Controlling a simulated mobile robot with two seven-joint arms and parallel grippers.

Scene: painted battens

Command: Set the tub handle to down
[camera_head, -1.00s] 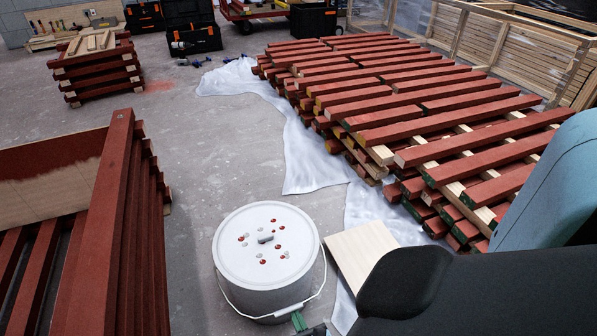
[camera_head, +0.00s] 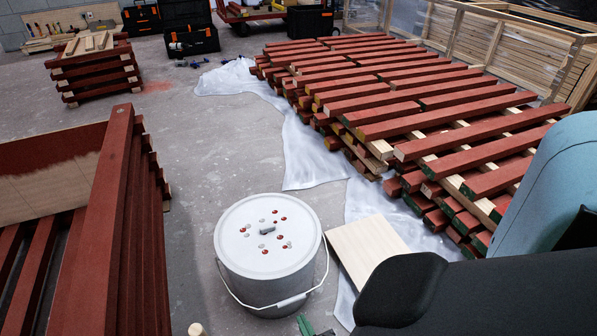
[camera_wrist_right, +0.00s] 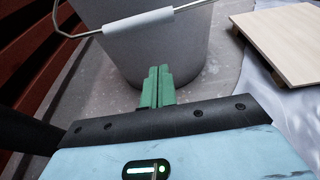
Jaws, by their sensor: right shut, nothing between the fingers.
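The tub (camera_head: 268,262) is a grey-white bucket with a white lid spotted with red drips, standing upright on the floor. Its wire handle, with a white grip (camera_head: 292,300), hangs down along the tub's near side, below the lid rim. In the right wrist view the handle's grip (camera_wrist_right: 138,20) crosses in front of the tub's wall (camera_wrist_right: 165,45). My right gripper (camera_head: 304,325) is shut and empty, just on the near side of the handle and apart from it. Its green fingers (camera_wrist_right: 157,85) point at the tub's lower wall, below the grip. My left gripper is not in view.
A pale board (camera_head: 365,248) lies right of the tub on white sheeting (camera_head: 310,165). A large stack of red battens (camera_head: 420,110) fills the right. More red battens (camera_head: 90,220) stand close on the left. Concrete floor (camera_head: 220,140) is clear behind the tub.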

